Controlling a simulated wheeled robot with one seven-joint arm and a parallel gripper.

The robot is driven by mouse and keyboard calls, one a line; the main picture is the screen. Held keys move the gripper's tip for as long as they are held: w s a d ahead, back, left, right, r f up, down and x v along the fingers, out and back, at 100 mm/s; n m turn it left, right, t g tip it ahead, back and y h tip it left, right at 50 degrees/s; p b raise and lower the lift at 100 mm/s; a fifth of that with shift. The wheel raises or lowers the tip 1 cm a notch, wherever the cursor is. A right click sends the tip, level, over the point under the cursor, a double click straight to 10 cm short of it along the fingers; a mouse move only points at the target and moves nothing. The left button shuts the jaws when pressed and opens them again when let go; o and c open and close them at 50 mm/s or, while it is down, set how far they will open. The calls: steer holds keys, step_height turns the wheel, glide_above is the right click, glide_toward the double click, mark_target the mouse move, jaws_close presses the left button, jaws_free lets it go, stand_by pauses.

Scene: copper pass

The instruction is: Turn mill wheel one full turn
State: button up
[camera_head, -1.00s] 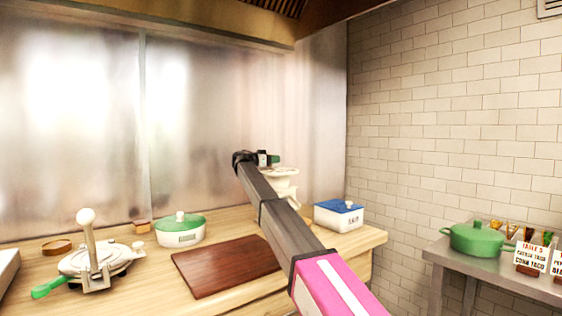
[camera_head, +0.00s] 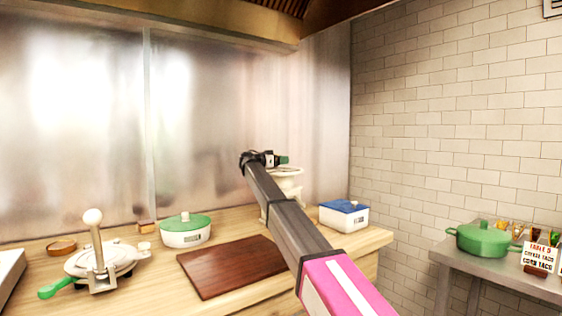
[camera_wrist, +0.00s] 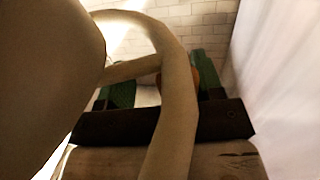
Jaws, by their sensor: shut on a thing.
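The mill (camera_head: 285,186) is a cream-coloured device standing at the back right of the wooden counter, partly hidden behind my arm. In the wrist view its cream wheel (camera_wrist: 180,105) curves close across the picture, with a spoke running to the left. My gripper (camera_head: 272,160) is at the top of the mill in the head view. In the wrist view its two green fingers (camera_wrist: 163,85) stand either side of an orange-brown piece, likely the wheel's handle (camera_wrist: 194,78), mostly hidden behind the rim. The gripper is shut on it.
A dark red-brown board (camera_head: 235,266) lies on the counter below my arm. A blue-lidded white box (camera_head: 343,216) stands right of the mill. A green-lidded pot (camera_head: 185,231) and a press with a green handle (camera_head: 100,262) stand left. A side table (camera_head: 490,272) holds a green pot (camera_head: 482,240).

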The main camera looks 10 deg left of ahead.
steer(key=shift+w+a, duration=0.15)
steer(key=shift+w, duration=0.05)
stand_by(0.4)
steer(key=shift+s+a, duration=0.15)
steer(key=shift+a, duration=0.15)
steer(key=v, duration=1)
steer(key=shift+s, duration=0.1)
